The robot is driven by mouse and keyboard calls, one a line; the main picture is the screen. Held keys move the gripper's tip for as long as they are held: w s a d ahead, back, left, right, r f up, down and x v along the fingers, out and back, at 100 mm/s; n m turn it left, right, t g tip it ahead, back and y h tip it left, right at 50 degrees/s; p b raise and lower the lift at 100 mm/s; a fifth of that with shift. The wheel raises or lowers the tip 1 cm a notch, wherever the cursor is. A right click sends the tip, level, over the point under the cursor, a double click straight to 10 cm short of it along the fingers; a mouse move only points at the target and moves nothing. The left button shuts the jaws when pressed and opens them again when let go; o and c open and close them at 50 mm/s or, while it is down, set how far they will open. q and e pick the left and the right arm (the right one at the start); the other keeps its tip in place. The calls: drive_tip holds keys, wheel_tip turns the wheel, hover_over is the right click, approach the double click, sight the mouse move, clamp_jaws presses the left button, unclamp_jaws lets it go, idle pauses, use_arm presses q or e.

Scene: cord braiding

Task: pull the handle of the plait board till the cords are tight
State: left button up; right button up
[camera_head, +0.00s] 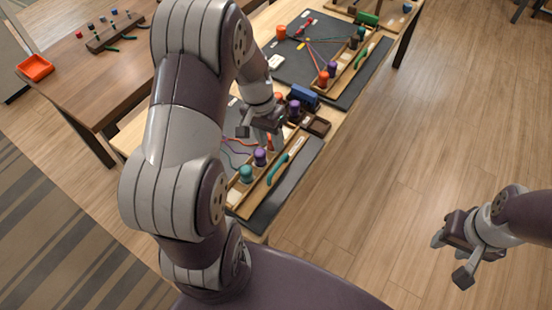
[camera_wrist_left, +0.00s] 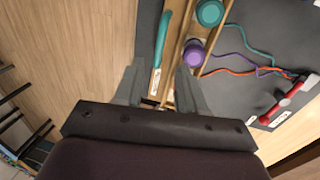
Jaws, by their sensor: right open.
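The near plait board (camera_head: 262,215) is a dark mat with a wooden rack (camera_head: 240,203) along its right side in the head view. A teal bar like a handle (camera_head: 278,170) lies along the rack; it also shows in the left wrist view (camera_wrist_left: 163,38). A teal bobbin (camera_wrist_left: 209,13) and a purple bobbin (camera_wrist_left: 194,53) stand in the rack. Teal, purple (camera_wrist_left: 232,55) and orange cords run to a red-and-grey piece (camera_wrist_left: 290,102). My left gripper (camera_wrist_left: 159,70) is open above the rack, its fingers apart and nothing gripped. My right gripper (camera_head: 452,258) is open, over bare floor.
A second board (camera_head: 290,65) with cords and a rack lies further along the table. A blue block (camera_head: 305,96) and a brown box (camera_head: 316,124) stand between them. A side table (camera_head: 95,85) with an orange tray (camera_head: 35,67) is at left. The right floor is clear.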

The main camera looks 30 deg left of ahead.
sight(277, 165)
use_arm(q)
drive_tip(key=f, duration=0.2)
drive_tip(key=d+f, duration=0.1)
drive_tip(key=f, duration=0.5)
drive_tip(key=shift+d+f, duration=0.25)
drive_tip(key=shift+d, duration=0.05)
clamp_jaws()
